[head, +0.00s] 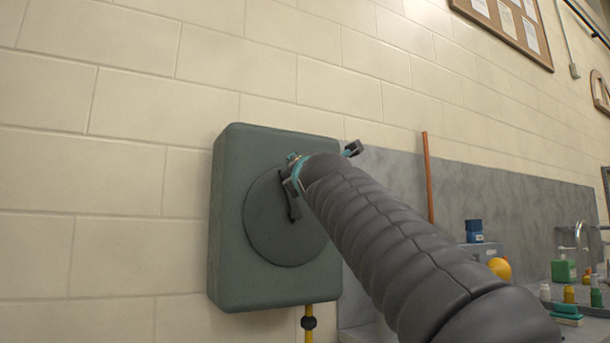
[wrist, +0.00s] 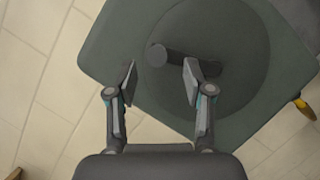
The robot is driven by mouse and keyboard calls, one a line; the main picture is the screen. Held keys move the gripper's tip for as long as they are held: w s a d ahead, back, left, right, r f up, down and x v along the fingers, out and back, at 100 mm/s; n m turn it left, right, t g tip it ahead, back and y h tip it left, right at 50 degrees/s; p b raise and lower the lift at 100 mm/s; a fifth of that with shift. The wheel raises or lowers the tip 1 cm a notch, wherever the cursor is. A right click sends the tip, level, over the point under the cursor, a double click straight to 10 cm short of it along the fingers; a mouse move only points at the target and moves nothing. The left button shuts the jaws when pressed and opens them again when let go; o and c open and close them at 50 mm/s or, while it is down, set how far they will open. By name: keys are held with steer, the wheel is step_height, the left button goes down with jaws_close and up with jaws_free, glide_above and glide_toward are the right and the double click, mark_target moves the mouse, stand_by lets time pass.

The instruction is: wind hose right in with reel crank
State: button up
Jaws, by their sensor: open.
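The hose reel (head: 230,215) is a dark green box on the block wall, with a round disc (head: 270,235) on its front. It also fills much of the wrist view (wrist: 110,45). The crank is a short dark bar on the disc, and its round knob (wrist: 157,54) shows in the wrist view. My gripper (wrist: 160,66) is open there, with the knob between and just beyond its fingertips; contact cannot be told. In the head view my arm hides part of the disc and most of the gripper. The yellow hose (head: 308,337) hangs below the reel with a dark stop on it.
A grey splashback (head: 385,185) and a copper-coloured pipe (head: 428,180) stand right of the reel. Further right, a counter holds a blue-capped container (head: 474,232), a yellow round object (head: 499,268) and several small bottles. The wall left of the reel is clear.

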steer(key=shift+v, duration=2.45)
